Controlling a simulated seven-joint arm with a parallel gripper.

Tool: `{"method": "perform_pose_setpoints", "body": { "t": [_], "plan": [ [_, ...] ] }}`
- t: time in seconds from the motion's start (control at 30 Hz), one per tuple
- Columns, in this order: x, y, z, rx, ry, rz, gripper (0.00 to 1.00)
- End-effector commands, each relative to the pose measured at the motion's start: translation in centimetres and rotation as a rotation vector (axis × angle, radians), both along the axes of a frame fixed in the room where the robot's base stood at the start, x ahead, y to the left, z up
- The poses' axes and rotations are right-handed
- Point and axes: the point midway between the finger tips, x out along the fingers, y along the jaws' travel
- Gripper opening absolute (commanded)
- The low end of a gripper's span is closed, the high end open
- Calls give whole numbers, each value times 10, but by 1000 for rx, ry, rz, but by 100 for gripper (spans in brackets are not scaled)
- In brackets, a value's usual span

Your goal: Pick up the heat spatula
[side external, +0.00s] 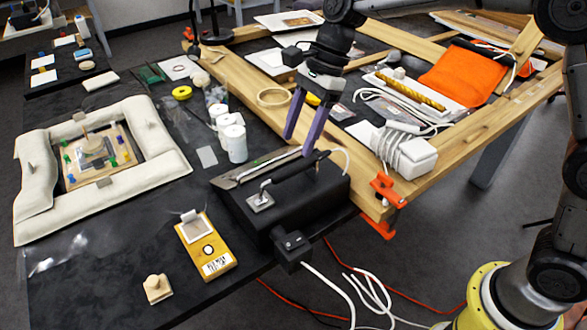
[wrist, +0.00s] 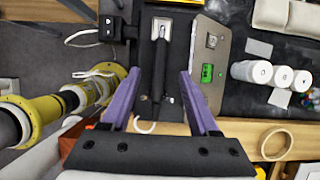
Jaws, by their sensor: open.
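The heat spatula (side external: 292,174) has a black handle and a small metal tip, and lies across the top of a black box (side external: 320,195). In the wrist view the spatula (wrist: 158,72) points away from me, with its metal tip at the far end and a white cable at the near end. My gripper (side external: 298,146) has two purple fingers and hangs open and empty above the rear part of the handle. In the wrist view my gripper (wrist: 159,76) has one finger on either side of the handle, with gaps on both sides.
A metal plate with a green display (wrist: 207,73) lies close beside the right finger. White rolls (side external: 233,138) stand left of the box. A wooden frame (side external: 330,160) runs behind it. A yellow device (side external: 205,247) and padded white frame (side external: 165,150) lie left. Cables hang in front.

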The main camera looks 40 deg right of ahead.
Motion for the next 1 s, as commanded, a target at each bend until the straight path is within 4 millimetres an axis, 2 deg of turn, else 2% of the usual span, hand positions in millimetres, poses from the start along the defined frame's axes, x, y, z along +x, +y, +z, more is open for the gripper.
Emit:
{"method": "perform_pose_setpoints", "body": {
  "t": [0.1, 0.37, 0.7, 1.0],
  "plan": [
    [-1, 8, -18, 0, 2, 2, 61],
    [0, 15, -34, -1, 0, 1, 61],
    [-1, 35, -72, 0, -1, 2, 61],
    [0, 36, -76, 2, -4, 1, 61]
  ]
}}
